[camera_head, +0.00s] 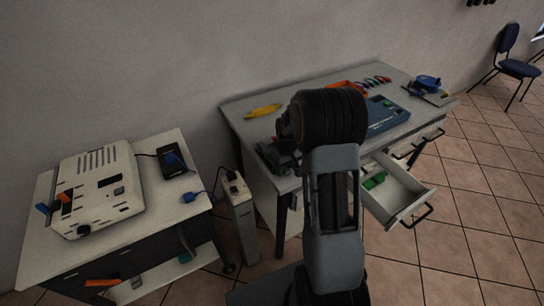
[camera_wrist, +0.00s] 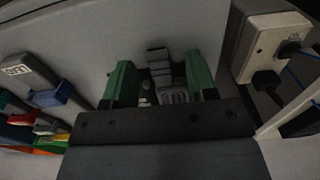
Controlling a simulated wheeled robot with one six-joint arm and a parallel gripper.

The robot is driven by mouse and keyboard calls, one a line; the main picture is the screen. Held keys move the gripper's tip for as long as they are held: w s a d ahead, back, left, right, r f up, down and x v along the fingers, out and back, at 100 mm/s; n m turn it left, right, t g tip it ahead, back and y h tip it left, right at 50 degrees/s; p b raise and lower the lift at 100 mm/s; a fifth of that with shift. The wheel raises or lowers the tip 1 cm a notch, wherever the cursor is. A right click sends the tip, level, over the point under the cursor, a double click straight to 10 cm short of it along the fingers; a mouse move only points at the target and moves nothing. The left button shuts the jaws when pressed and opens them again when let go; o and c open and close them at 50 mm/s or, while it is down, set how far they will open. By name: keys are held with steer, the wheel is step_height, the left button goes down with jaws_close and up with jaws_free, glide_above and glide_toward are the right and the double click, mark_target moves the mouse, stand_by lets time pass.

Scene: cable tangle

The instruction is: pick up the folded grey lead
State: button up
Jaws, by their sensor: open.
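My gripper (camera_wrist: 161,82) shows in the wrist view with its two green fingers apart. In the head view its greenish end (camera_head: 278,155) is partly hidden by my arm, over the left front of the desk (camera_head: 240,128). Between the fingers in the wrist view is a dark grey, banded piece (camera_wrist: 160,66). It may be the folded grey lead, but I cannot tell for sure. I cannot tell whether either finger touches it. No folded grey lead is clear in the head view.
A white socket box (camera_wrist: 272,45) with dark plugs is close on the right of the wrist view. Coloured leads (camera_wrist: 28,122) are at left. A yellow item (camera_head: 264,110) and a blue case (camera_head: 383,115) lie on the desk. A drawer (camera_head: 405,190) stands open.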

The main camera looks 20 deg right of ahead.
steer(key=shift+f, duration=0.2)
steer(key=shift+c, duration=0.5)
jaws_close()
steer(key=shift+r, duration=0.15)
